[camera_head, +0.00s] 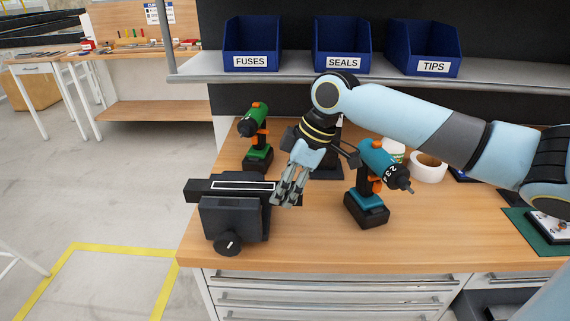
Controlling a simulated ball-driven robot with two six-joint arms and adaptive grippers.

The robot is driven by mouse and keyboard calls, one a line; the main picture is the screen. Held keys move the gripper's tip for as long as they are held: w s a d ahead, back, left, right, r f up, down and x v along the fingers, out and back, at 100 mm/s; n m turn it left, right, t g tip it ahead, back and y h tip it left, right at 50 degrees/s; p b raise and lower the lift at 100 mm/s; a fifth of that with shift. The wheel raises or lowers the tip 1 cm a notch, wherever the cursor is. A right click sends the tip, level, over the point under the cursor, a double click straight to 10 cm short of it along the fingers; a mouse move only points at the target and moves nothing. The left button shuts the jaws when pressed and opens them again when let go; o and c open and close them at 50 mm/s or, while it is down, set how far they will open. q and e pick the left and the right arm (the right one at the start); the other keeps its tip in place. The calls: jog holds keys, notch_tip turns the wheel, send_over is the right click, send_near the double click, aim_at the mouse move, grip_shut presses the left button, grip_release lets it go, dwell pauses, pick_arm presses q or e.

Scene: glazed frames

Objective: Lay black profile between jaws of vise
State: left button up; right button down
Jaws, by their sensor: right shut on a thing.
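The black vise (229,222) stands at the left front edge of the workbench, with a round knob on its front. A long black bar, which looks like the black profile (203,189), lies across the top of the vise along its jaws. White edges outline part of the vise top. My right gripper (287,196) points down at the right end of the vise and is shut on the profile's right end. The fingers hide part of that end. How deep the profile sits between the jaws cannot be told. My left gripper is not in view.
A teal drill (370,175) stands close right of my right gripper. A green drill (255,135) stands behind the vise. A tape roll (429,168) lies farther right. Blue bins (342,45) sit on the shelf above.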

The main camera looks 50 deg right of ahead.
jog(key=shift+f+b, duration=0.6)
jog(key=shift+f, duration=0.6)
jog(key=c, duration=0.7)
grip_release()
jog(key=shift+v, duration=6)
